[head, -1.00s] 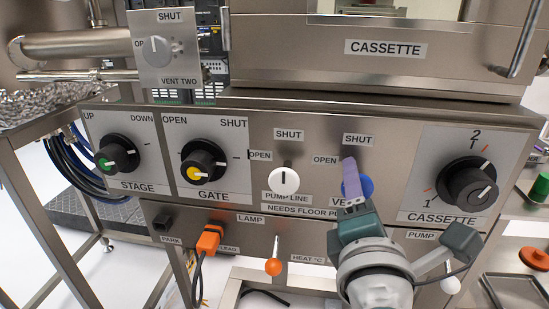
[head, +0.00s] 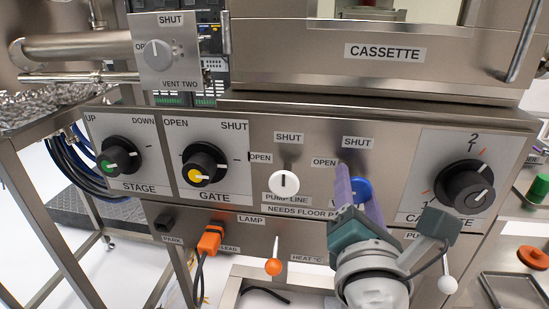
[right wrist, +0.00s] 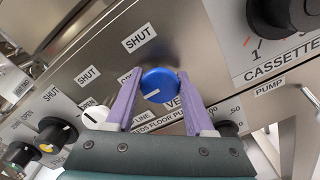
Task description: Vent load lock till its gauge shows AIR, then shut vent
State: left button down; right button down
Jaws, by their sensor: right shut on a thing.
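The blue VENT knob (head: 361,187) is on the steel panel, below a SHUT label (head: 358,142) and right of an OPEN label (head: 324,162). My right gripper (head: 358,181) is shut on it, with one purple finger on each side. In the right wrist view the blue knob (right wrist: 158,85) sits between the fingers of the right gripper (right wrist: 160,80). Its white mark lies roughly along the panel's length, in line with the OPEN side. The VENT label is partly hidden by the gripper. I cannot see a gauge reading. My left gripper is not in view.
The white PUMP LINE knob (head: 284,183) is just left of the blue knob. GATE (head: 203,164) and STAGE (head: 120,155) dials are farther left, and the CASSETTE dial (head: 466,189) is right. An orange-tipped lever (head: 274,266) and a white-tipped lever (head: 448,285) stick out below.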

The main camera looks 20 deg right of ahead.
jog(key=shift+c, duration=1.3)
grip_release()
jog(key=shift+s, duration=0.1)
jog(key=v, duration=0.9)
jog(key=shift+s+a+b, duration=0.2)
jog(key=shift+s+b, duration=0.15)
jog(key=shift+b, duration=0.05)
jog(key=shift+d, duration=0.1)
